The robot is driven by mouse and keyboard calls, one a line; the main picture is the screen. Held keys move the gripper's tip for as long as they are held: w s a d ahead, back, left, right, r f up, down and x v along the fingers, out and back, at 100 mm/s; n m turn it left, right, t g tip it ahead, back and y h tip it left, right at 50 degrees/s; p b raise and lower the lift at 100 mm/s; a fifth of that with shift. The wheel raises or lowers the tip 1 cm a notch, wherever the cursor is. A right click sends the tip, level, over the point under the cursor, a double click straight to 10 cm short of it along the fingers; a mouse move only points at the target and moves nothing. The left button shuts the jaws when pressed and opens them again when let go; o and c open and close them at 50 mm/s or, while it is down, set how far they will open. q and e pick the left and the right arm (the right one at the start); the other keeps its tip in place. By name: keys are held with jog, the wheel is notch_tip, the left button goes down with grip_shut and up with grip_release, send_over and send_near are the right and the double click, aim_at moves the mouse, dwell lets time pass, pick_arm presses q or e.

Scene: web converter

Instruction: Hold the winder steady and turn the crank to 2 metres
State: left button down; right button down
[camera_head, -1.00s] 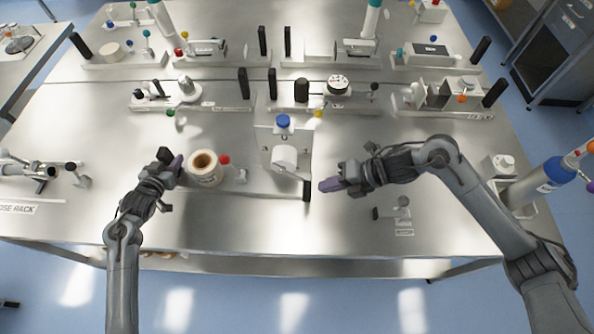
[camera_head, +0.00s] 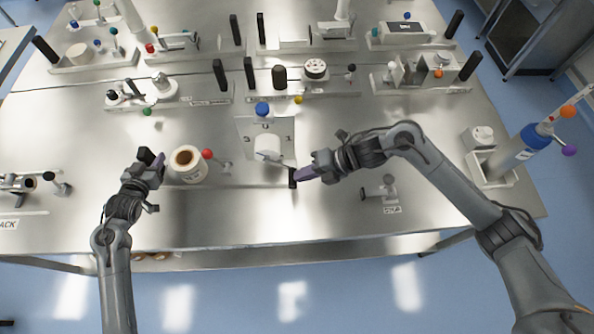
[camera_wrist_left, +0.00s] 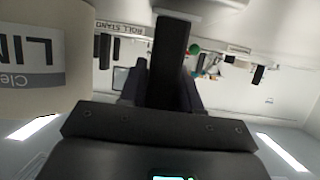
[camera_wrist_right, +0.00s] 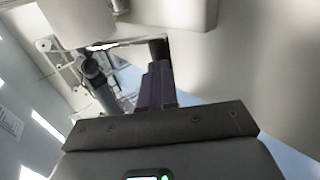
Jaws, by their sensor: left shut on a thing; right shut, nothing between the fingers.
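The winder has a pale label roll (camera_head: 187,165) with a red ball (camera_head: 207,153) beside it. To its right stands a plate (camera_head: 285,130) marked with numbers, with a blue knob (camera_head: 262,109) and white drum (camera_head: 267,146). The crank's upright black handle (camera_head: 292,178) is at the drum's lower right. My left gripper (camera_head: 152,166) is shut on a black upright handle (camera_wrist_left: 168,55) left of the roll. My right gripper (camera_head: 302,174) is shut and empty, its tips close to the crank handle's right side. I cannot tell whether they touch. The crank reading is too small to read.
Behind stand several benchtop units with black end handles, including a roll stand (camera_head: 190,97). A small grey fixture (camera_head: 380,190) sits right of the crank, below my right arm. A blue-banded cylinder (camera_head: 520,150) stands at the right edge.

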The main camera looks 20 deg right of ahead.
jog(key=f+y, duration=0.1)
jog(key=a+f+y, duration=0.1)
jog(key=f, duration=0.1)
jog(key=shift+w+a+t+y, duration=0.1)
jog(key=shift+t+y, duration=0.2)
jog(key=shift+t, duration=0.1)
jog(key=shift+w+a+f, duration=0.15)
jog(key=shift+a+f, duration=0.45)
jog(key=shift+f, duration=0.1)
jog(key=shift+w+a+f, duration=0.15)
jog(key=shift+a+f, duration=0.45)
jog(key=shift+f, duration=0.1)
jog(key=shift+x, duration=1)
